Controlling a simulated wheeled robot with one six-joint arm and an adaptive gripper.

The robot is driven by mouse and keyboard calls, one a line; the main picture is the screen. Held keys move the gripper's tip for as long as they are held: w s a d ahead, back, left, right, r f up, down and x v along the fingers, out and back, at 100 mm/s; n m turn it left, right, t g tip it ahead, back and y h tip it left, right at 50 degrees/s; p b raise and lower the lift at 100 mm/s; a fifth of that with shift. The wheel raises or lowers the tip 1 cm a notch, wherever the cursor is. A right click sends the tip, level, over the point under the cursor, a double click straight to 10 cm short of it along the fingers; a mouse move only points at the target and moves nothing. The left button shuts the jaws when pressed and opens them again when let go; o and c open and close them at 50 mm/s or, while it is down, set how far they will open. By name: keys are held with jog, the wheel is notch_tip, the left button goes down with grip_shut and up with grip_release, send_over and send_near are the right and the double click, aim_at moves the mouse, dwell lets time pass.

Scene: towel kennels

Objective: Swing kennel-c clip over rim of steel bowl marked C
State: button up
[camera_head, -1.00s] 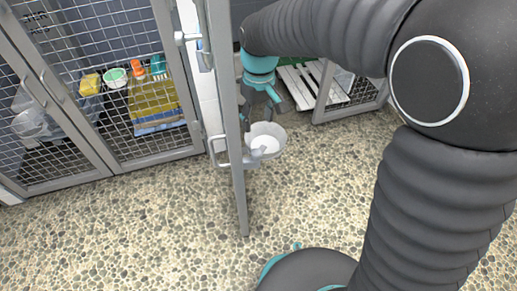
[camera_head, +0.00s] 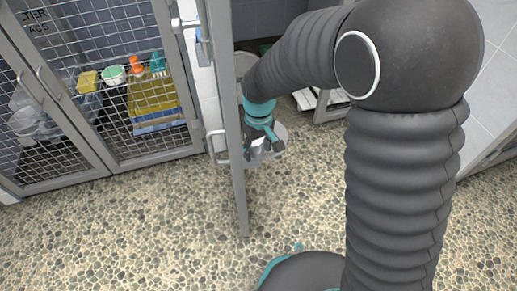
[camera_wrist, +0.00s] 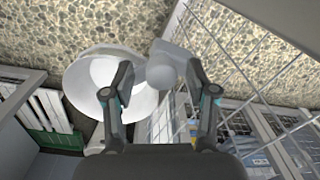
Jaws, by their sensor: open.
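The steel bowl (camera_head: 281,134) sits beside the open kennel door, partly hidden by my gripper in the head view. In the wrist view the bowl (camera_wrist: 82,82) lies at left, its pale inside facing me. No letter C is readable on it. A light grey rounded piece (camera_wrist: 163,70), which looks like the clip, stands at the bowl's right edge, near the door mesh. My gripper (camera_wrist: 160,76) is open, one finger on either side of this piece in the picture. I cannot tell whether it touches. In the head view my gripper (camera_head: 262,144) points down over the bowl.
The open door's grey frame (camera_head: 234,170) stands close left of my gripper. Its wire mesh (camera_wrist: 235,60) shows at right in the wrist view. Pebbled floor (camera_head: 150,225) is clear in front.

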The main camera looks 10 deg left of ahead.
aim_at(258, 148)
grip_shut()
jog(key=shift+n+p, duration=0.4)
jog(key=shift+n, duration=0.4)
grip_release()
notch_tip(258, 148, up, 12)
jog(key=shift+w, duration=0.2)
dwell(0.3)
jog(key=shift+d, duration=0.1)
dwell(0.4)
